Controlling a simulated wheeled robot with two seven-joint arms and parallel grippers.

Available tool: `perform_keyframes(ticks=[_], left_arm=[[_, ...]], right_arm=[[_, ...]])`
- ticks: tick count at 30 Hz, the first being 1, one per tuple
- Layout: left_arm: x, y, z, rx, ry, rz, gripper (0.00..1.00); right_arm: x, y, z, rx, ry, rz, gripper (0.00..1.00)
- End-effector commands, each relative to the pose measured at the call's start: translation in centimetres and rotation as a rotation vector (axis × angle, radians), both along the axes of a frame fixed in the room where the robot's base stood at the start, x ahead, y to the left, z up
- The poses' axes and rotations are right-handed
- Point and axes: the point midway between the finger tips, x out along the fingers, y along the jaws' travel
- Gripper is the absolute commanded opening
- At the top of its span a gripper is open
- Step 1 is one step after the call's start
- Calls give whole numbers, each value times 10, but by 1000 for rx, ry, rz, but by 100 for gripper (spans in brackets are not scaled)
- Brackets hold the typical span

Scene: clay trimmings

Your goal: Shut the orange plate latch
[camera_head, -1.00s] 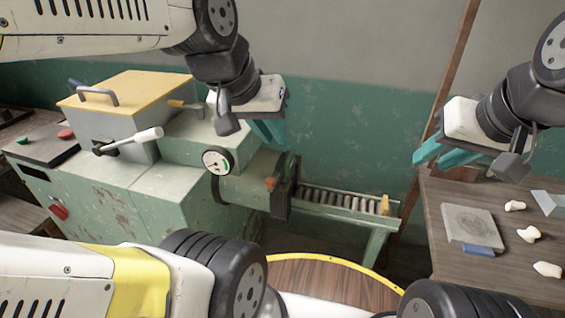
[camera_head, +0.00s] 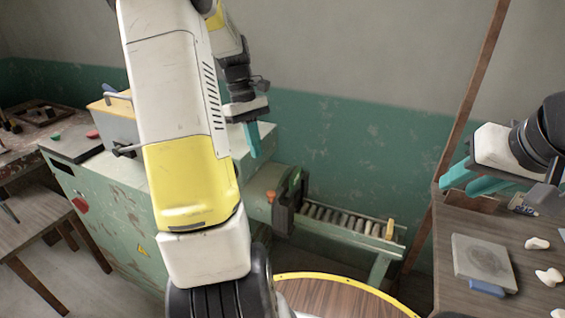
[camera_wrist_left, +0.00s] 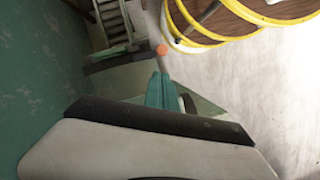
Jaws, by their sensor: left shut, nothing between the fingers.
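The orange latch (camera_head: 270,196) is a small knob beside the dark upright plate (camera_head: 287,200) at the end of the green machine. It also shows in the left wrist view (camera_wrist_left: 162,50), just beyond my fingertips in the picture. My left gripper (camera_head: 255,152) is shut and empty, its teal fingers pointing down above the machine, up and left of the latch. Its fingers show together in the left wrist view (camera_wrist_left: 160,88). I cannot tell if they touch the latch there, but in the head view they are apart. My right gripper (camera_head: 468,182) is open and empty above the right table.
A roller chute (camera_head: 345,222) runs right from the plate. My left arm hides much of the green machine (camera_head: 115,205). The right table (camera_head: 450,290) holds a grey slab (camera_head: 484,262) and several white clay pieces (camera_head: 537,243). A yellow-rimmed round wooden top (camera_head: 330,292) is in front.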

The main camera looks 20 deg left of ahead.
Motion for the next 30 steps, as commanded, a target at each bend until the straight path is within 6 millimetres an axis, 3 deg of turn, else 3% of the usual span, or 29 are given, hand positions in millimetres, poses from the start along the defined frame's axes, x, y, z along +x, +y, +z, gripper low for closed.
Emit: perform_keyframes(ticks=[18, 30], left_arm=[[-15, -24, -87, -1, 2, -2, 0], [-16, -26, -93, 0, 0, -3, 0]], right_arm=[[0, 0, 0, 0, 0, 0, 33], [0, 0, 0, 0, 0, 0, 33]])
